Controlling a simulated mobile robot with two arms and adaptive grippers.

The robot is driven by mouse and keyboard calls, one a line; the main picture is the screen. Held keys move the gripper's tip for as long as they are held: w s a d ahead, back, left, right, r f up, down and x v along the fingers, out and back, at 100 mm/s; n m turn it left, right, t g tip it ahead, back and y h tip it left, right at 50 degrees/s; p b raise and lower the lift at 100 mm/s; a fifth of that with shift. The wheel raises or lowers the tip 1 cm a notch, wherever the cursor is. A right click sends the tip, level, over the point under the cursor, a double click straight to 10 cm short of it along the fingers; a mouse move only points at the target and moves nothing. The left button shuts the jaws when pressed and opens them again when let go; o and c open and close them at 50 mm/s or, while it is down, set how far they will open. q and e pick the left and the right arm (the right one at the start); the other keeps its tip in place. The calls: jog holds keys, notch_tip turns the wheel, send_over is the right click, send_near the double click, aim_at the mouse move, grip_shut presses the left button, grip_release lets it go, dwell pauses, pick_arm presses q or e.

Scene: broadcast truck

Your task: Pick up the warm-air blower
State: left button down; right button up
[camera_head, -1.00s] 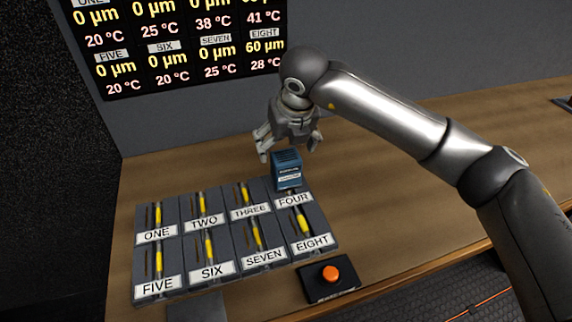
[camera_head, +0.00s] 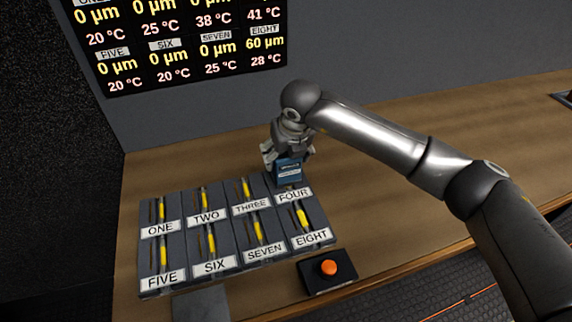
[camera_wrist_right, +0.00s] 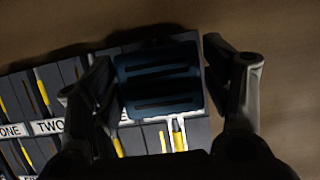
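The blue box-shaped blower (camera_head: 289,173) stands at the back end of the slot marked FOUR on the dark panel. In the right wrist view its slotted top (camera_wrist_right: 160,82) lies between the fingers. My right gripper (camera_head: 288,158) is lowered over it, fingers on either side of its upper part. The fingers (camera_wrist_right: 160,85) look open around the box, with narrow gaps; contact cannot be made out. My left gripper is not in view.
The dark panel of labelled slots with yellow strips (camera_head: 205,243) lies on the wooden table (camera_head: 400,190). A black box with an orange button (camera_head: 329,268) sits in front. A display screen (camera_head: 185,45) is on the wall.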

jog(key=shift+r, duration=0.1)
jog(key=c, duration=1)
